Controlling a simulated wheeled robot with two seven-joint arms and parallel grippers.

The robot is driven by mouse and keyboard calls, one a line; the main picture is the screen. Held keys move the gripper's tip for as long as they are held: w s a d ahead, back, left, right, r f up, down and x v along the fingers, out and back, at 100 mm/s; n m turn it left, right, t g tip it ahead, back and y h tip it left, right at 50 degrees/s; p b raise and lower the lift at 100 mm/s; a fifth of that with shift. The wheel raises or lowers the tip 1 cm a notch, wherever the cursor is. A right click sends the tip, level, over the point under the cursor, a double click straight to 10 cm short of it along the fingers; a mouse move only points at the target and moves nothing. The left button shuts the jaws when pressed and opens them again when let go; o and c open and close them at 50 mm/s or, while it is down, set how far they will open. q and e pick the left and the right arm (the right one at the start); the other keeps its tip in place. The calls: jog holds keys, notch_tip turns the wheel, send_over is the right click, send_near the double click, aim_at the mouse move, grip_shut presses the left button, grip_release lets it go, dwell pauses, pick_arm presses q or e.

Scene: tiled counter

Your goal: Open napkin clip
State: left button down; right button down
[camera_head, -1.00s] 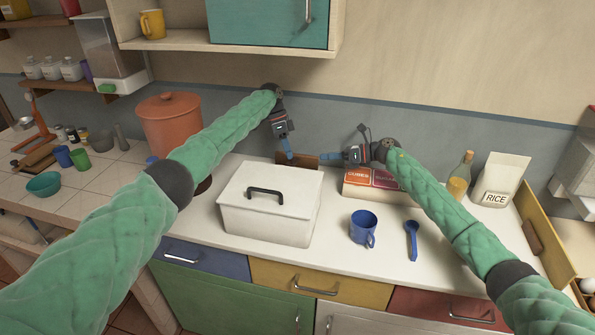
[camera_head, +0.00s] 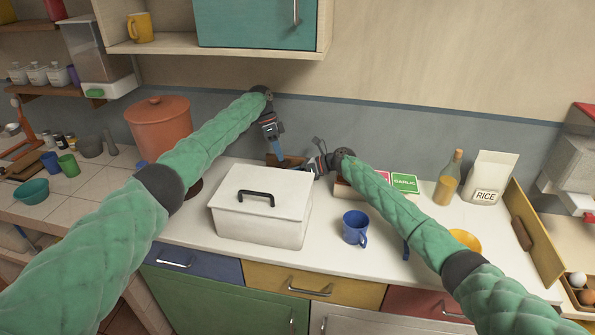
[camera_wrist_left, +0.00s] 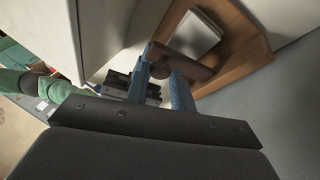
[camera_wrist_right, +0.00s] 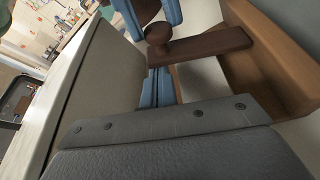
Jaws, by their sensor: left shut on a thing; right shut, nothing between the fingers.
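The napkin holder is a brown wooden tray (camera_wrist_left: 240,55) with white napkins (camera_wrist_left: 196,36) in it and a dark wooden clip bar with a round knob (camera_wrist_left: 160,69). In the head view it sits behind the white lidded box, mostly hidden. My left gripper (camera_head: 281,157) points down there; in the left wrist view its blue fingers (camera_wrist_left: 160,90) are shut on the knob end of the clip bar. My right gripper (camera_wrist_right: 160,86) is shut and empty, just beside the clip bar (camera_wrist_right: 212,45). The knob and left fingers also show in the right wrist view.
The white lidded box (camera_head: 260,225) stands close in front. A blue mug (camera_head: 355,228) and spice boxes (camera_head: 404,182) are to the right. A bottle (camera_head: 448,180) and rice bag (camera_head: 487,177) stand further right. An orange pot (camera_head: 160,125) is at left.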

jog(key=shift+a, duration=0.15)
jog(key=shift+w+r, duration=0.25)
jog(key=shift+r, duration=0.3)
pick_arm(q)
jog(key=shift+f, duration=0.2)
pick_arm(e)
jog(key=shift+w+r, duration=0.15)
jog(key=shift+r, duration=0.15)
pick_arm(q)
jog(key=c, duration=1.2)
grip_release()
jog(key=shift+r, duration=0.1)
pick_arm(e)
jog(key=shift+f, duration=0.1)
pick_arm(q)
jog(key=shift+r, duration=0.15)
pick_arm(e)
jog(key=shift+f, duration=0.1)
